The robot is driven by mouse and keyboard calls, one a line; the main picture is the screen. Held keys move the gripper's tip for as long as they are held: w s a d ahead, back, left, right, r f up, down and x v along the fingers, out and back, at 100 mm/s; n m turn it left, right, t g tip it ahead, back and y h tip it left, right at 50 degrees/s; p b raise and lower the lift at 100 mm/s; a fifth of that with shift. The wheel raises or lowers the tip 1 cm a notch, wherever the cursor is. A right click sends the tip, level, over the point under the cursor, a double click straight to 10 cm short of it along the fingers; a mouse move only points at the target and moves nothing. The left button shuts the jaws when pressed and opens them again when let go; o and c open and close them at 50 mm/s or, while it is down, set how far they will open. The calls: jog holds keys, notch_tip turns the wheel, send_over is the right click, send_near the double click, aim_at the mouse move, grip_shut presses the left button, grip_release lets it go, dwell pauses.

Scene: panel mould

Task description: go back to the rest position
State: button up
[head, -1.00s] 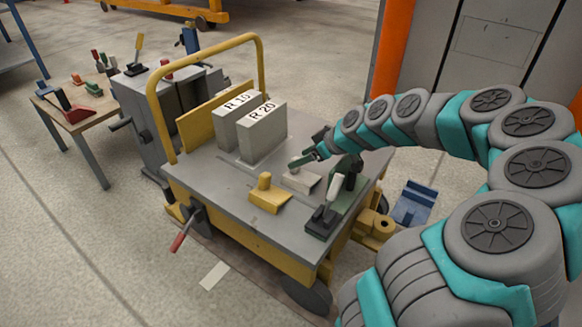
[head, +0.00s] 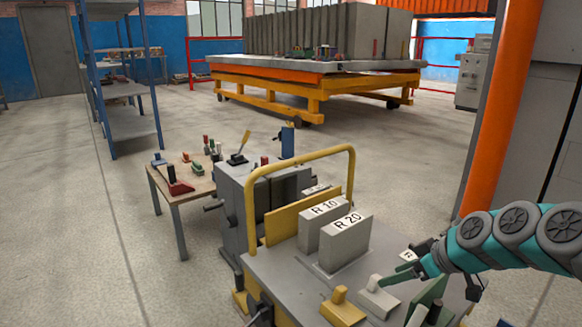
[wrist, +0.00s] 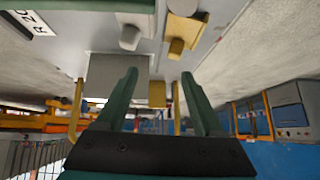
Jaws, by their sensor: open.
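My gripper (head: 406,272) is at the right of the head view, above the right part of the trolley's grey top (head: 285,280). In the wrist view my gripper (wrist: 159,76) has its two green fingers spread apart with nothing held between them. A light grey knobbed block (head: 378,300) lies on the trolley just in front of the gripper in the head view. A yellow knobbed block (head: 342,309) lies left of it. Both knobbed blocks also show at the top of the wrist view, beyond the fingers.
Grey blocks marked R 10 (head: 322,222) and R 20 (head: 345,241) stand on the trolley by its yellow handle (head: 250,190). A green part (head: 432,294) is close to my gripper. An orange post (head: 500,110) rises behind my arm. Open floor lies at left.

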jog(key=s+a+r+m+g+h+p, duration=0.15)
jog(key=s+a+r+g+p, duration=0.25)
jog(key=s+a, duration=0.7)
jog(key=s+r+m+g+h+p, duration=0.2)
jog(key=s+m+g+h+p, duration=0.1)
jog(key=s, duration=1.4)
jog(key=shift+s+a+m+g+p, duration=0.25)
jog(key=shift+a+m+g+p, duration=0.2)
jog(key=shift+m+p, duration=0.5)
jog(key=shift+r+h, duration=0.1)
jog(key=shift+h, duration=0.15)
